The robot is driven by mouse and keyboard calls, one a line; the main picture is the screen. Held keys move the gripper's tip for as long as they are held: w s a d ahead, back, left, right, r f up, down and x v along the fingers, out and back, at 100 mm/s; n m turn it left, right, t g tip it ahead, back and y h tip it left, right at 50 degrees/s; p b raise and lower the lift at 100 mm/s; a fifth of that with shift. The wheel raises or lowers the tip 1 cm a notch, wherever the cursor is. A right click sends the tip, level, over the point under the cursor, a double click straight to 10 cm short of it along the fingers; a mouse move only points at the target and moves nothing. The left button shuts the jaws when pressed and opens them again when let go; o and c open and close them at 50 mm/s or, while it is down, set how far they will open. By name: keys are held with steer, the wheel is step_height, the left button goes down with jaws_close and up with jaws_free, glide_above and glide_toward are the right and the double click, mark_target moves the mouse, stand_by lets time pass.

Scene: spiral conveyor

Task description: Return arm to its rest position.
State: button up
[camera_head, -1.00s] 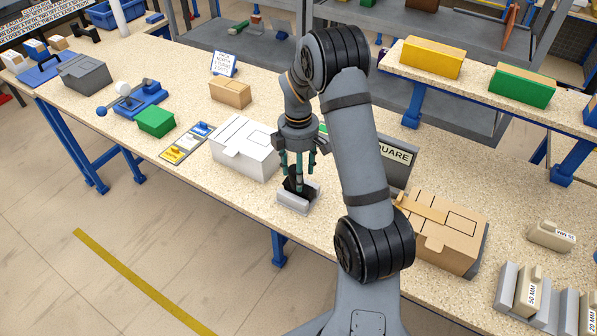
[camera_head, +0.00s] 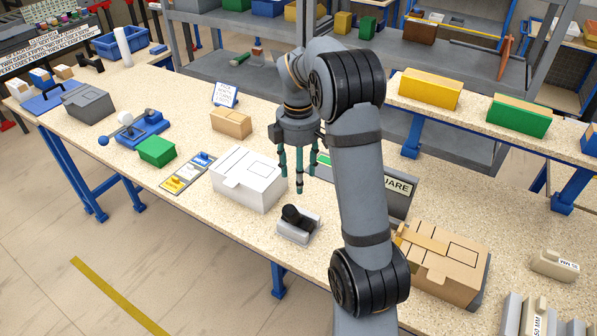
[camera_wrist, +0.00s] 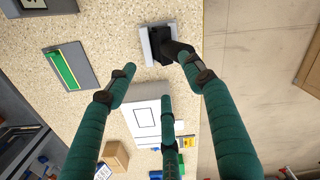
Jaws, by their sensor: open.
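My gripper (camera_head: 299,182) is open and empty in the head view, its green fingers pointing down above the bench. It hangs just right of the white box (camera_head: 247,178) and above a grey cradle (camera_head: 297,228) that holds a black object (camera_head: 293,213). In the wrist view the spread fingers (camera_wrist: 165,90) show with nothing between them. The black object (camera_wrist: 174,47) in its cradle (camera_wrist: 147,47) lies beyond the fingertips there, apart from them as far as I can tell. My arm is raised and bent over the bench.
The bench (camera_head: 300,262) also holds a cardboard box (camera_head: 445,258), a sign panel (camera_head: 398,195), a green box (camera_head: 157,151) and small colored trays (camera_head: 187,174). A raised shelf at right carries a yellow bin (camera_head: 430,91) and a green bin (camera_head: 518,115).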

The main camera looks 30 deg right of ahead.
steer(key=shift+r, duration=0.25)
steer(key=shift+f, duration=0.1)
steer(key=shift+f, duration=3.3)
